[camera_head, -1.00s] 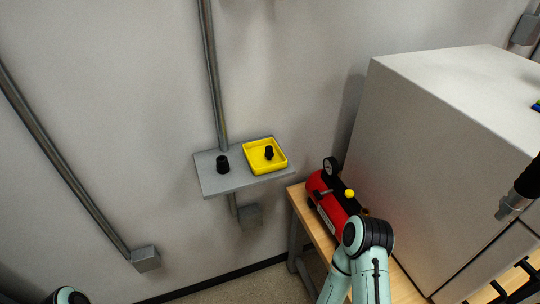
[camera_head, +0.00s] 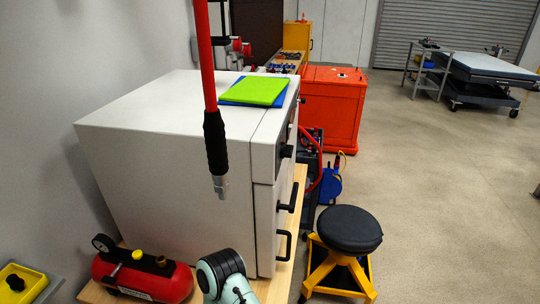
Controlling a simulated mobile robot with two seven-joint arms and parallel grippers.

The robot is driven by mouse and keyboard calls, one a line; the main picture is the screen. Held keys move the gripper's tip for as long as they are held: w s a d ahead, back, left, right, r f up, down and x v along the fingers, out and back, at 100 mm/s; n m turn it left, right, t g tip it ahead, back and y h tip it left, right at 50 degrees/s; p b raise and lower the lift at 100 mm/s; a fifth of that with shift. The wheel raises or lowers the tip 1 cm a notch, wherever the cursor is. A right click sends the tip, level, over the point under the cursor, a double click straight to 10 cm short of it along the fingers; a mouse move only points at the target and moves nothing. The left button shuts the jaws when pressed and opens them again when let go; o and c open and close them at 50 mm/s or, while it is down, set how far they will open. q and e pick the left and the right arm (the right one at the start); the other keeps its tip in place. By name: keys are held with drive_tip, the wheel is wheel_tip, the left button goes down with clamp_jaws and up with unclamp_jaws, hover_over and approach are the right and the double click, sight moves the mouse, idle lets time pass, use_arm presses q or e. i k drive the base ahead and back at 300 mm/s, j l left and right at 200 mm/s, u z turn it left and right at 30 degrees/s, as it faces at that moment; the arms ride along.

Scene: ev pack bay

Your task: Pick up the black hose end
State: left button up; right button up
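A black hose end (camera_head: 215,142) with a metal tip hangs from a red hose (camera_head: 205,50) in the middle left of the head view. It hangs upright in front of the white cabinet (camera_head: 165,160), and nothing grips it. One of my arms shows at the bottom, a pale green and black link left of centre. Neither of my grippers shows in the head view.
A red air tank (camera_head: 145,278) with a gauge stands on the wooden bench at lower left. A yellow tray (camera_head: 22,284) is at the left edge. A black-seated stool (camera_head: 348,230) stands right of the cabinet. Open floor lies farther right.

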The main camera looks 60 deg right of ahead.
sight(214, 126)
drive_tip(key=k+l+z, duration=0.1)
drive_tip(key=z, duration=0.35)
drive_tip(key=l+z, duration=0.1)
drive_tip(key=z, duration=0.4)
drive_tip(key=k+l+z, duration=0.1)
drive_tip(key=z, duration=0.35)
drive_tip(key=l, duration=0.3)
drive_tip(key=i+l, duration=0.15)
drive_tip(key=l, duration=0.15)
drive_tip(key=l+u, duration=0.4)
drive_tip(key=l, duration=0.5)
drive_tip(key=i, duration=0.05)
